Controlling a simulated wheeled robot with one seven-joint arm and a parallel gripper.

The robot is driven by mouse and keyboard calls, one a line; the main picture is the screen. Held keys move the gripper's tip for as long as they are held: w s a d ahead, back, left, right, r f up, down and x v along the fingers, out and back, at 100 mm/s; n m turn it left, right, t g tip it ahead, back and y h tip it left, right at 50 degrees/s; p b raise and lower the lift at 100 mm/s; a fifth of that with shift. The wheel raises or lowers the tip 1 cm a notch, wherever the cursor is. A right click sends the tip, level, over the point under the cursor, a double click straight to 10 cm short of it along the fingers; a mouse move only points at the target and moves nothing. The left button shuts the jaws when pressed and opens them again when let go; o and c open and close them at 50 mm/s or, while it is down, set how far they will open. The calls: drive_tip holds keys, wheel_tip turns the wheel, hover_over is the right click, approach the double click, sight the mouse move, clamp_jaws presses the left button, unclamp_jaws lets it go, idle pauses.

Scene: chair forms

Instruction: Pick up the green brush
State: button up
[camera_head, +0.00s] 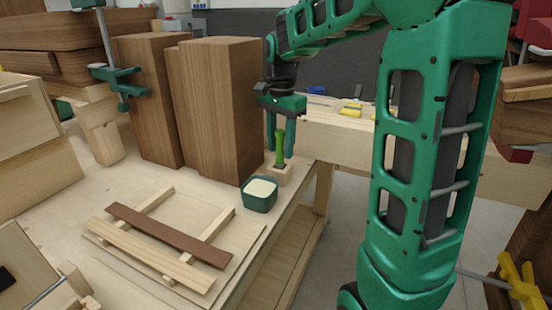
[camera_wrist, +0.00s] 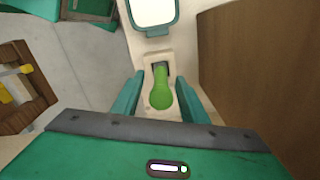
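The green brush (camera_head: 280,148) stands upright with its lower end in a light wood block (camera_head: 282,176), near the bench edge. My gripper (camera_head: 280,152) points down over it, with one finger on each side of the handle. In the wrist view, the brush (camera_wrist: 161,97) lies between the two fingers of my gripper (camera_wrist: 160,82). A gap shows between the brush and each finger, so the gripper is open and holds nothing. The brush's lower end is hidden in the slot of the block (camera_wrist: 148,63).
A dark green pot (camera_head: 259,202) with pale contents stands just in front of the block. Tall brown wood blocks (camera_head: 220,110) stand close on the left. A slatted wood piece (camera_head: 165,240) lies on the bench (camera_head: 85,150). Right of the bench edge is open floor.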

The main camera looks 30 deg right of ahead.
drive_tip(key=shift+f, duration=1.4)
drive_tip(key=shift+c, duration=0.6)
clamp_jaws()
drive_tip(key=shift+r, duration=0.1)
drive_tip(key=shift+r, duration=0.45)
drive_tip(key=r, duration=0.3)
drive_tip(key=shift+a+r, duration=0.2)
drive_tip(key=s+a+r, duration=0.6)
drive_tip(key=a, duration=0.3)
drive_tip(key=shift+s+a+r, duration=0.15)
drive_tip(key=shift+s+r, duration=0.1)
drive_tip(key=shift+r, duration=0.05)
